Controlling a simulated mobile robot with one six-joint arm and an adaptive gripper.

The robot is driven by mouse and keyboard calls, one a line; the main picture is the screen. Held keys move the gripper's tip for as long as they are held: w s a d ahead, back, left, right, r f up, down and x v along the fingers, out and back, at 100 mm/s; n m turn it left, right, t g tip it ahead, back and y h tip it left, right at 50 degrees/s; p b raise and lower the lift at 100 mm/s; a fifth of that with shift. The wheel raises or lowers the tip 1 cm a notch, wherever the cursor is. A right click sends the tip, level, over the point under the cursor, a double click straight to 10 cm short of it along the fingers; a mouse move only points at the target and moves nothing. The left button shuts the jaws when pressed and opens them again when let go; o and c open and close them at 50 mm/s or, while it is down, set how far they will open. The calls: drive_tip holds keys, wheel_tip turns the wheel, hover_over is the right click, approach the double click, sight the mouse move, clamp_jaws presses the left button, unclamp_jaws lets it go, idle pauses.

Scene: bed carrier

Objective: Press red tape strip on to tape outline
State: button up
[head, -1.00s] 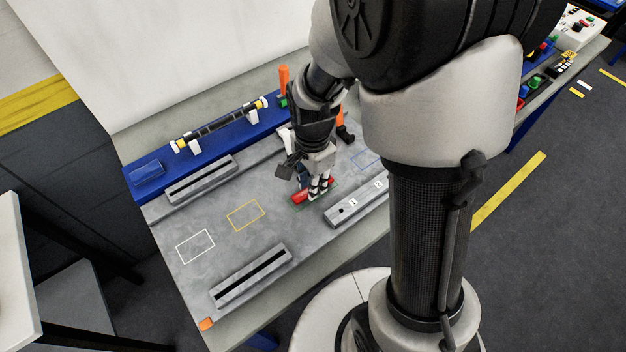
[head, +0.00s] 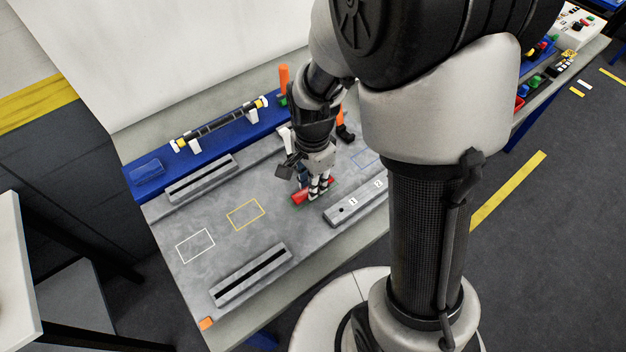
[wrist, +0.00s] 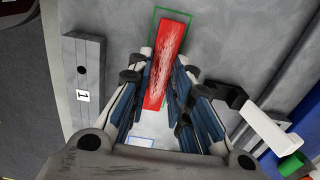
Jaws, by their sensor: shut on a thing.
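The red tape strip (wrist: 165,62) lies lengthwise between the fingers of my gripper (wrist: 160,82) in the wrist view, with pale streaks on its face. My gripper is shut on it. The strip's far end lies within the green tape outline (wrist: 154,24), at a slight angle to its edges. The near part of the outline is hidden by the strip and fingers. In the head view, my gripper (head: 318,190) points down at the red strip (head: 300,198) on the grey board. I cannot tell whether the strip touches the board.
A grey block marked 1 and 2 (head: 358,201) stands close to the right of my gripper. White (head: 195,245) and yellow (head: 246,214) outlines lie empty on the left. Slotted grey bars (head: 250,275) flank them. A blue rack (head: 160,160) with tools runs along the back.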

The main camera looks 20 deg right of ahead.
drive_tip(key=shift+f+b, duration=0.35)
drive_tip(key=shift+f, duration=0.25)
drive_tip(key=shift+r, duration=0.1)
drive_tip(key=o, duration=0.8)
wheel_tip(320, 180, up, 12)
idle(0.6)
